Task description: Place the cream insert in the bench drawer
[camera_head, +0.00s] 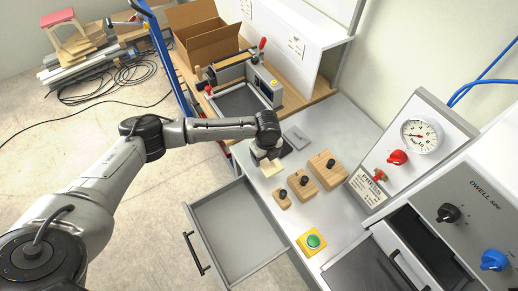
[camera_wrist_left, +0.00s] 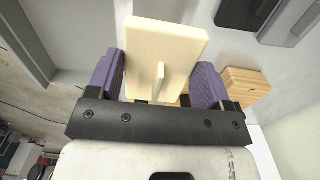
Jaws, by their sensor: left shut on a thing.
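The cream insert (camera_head: 271,169) is a pale flat plate; in the left wrist view (camera_wrist_left: 165,42) it shows a thin upright rib. My left gripper (camera_wrist_left: 158,82), with purple finger pads, is shut on it. In the head view the left gripper (camera_head: 268,154) is over the bench top's left edge, just beyond the drawer's back corner. The bench drawer (camera_head: 238,222) is pulled out, grey and empty inside, with a black handle on its front. Whether the insert touches the bench is unclear. My right gripper is out of view.
Several wooden blocks with black knobs, including one (camera_head: 328,170), stand right of the insert. A green button on a yellow base (camera_head: 312,242) is near the drawer's right side. A press panel (camera_head: 412,145) stands at right. A box-forming machine (camera_head: 240,85) is behind.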

